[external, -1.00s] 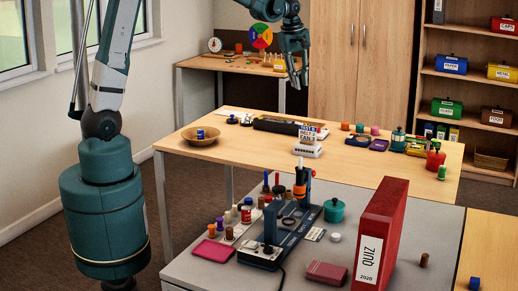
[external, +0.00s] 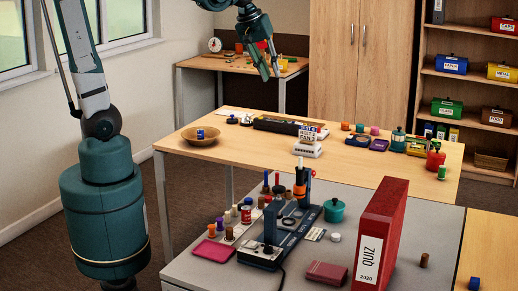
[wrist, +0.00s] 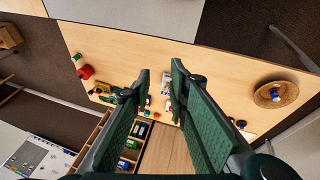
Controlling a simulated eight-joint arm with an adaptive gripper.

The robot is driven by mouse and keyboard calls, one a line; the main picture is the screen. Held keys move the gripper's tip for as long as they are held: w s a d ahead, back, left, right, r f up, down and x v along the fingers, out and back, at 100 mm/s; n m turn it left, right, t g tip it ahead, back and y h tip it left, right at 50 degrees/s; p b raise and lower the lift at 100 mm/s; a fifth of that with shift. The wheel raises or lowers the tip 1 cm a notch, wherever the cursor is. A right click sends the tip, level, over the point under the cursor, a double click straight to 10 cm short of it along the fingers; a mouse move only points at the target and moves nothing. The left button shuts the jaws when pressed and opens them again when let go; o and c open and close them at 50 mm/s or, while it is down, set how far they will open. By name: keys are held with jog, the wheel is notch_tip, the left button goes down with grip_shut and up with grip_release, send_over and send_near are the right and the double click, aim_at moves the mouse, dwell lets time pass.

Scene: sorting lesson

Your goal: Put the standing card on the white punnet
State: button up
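The standing card (external: 308,132), white with dark and coloured lettering, is upright near the middle of the wooden table. A low white object (external: 307,149) is directly at its foot; I cannot tell whether this is the white punnet or the card's stand. No other white punnet can be made out. My gripper (external: 271,74) is in the air above and behind the table's far edge, up and left of the card in the external view. In the wrist view its two green fingers (wrist: 161,70) are wide apart with nothing held between them.
Purple tray (external: 379,145), teal pot (external: 398,139) and red pot (external: 435,160) are to the right. A red binder (external: 381,235) stands on the nearer grey table.

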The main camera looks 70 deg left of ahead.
jog(key=s+d+f+m+t, duration=0.1)
jog(key=s+d+m, duration=0.3)
jog(key=s, duration=0.6)
jog(key=s+d+f+m+t, duration=0.1)
jog(key=s+d+f+m, duration=0.2)
jog(key=s+m, duration=0.3)
jog(key=shift+s+d+f+t+h, duration=0.35)
jog(key=shift+s+d, duration=0.45)
jog(key=shift+s, duration=1.05)
